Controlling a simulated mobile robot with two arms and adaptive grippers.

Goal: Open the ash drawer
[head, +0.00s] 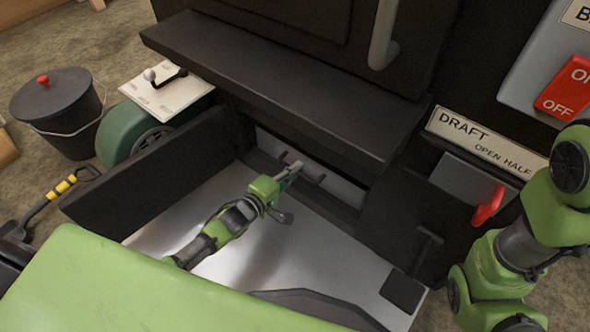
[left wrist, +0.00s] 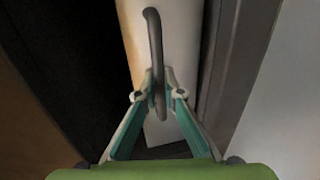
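The ash drawer (head: 335,183) shows as a pale grey front low in the black evaporator, recessed behind a dark sill. It looks pushed in. Its dark bar handle (head: 316,179) stands out from the front and also shows in the left wrist view (left wrist: 154,40). My left gripper (head: 292,169) is at this handle. In the left wrist view its two fingers (left wrist: 163,90) close in on both sides of the bar and appear to touch it. My right arm is at the right edge; its gripper is not in view.
A black door (head: 150,180) stands open to the left of the opening. A dark panel (head: 410,215) stands on the right. A shiny metal floor plate (head: 300,260) lies in front. A lidded ash bucket (head: 58,105) and a red draft lever (head: 488,206) stand to the sides.

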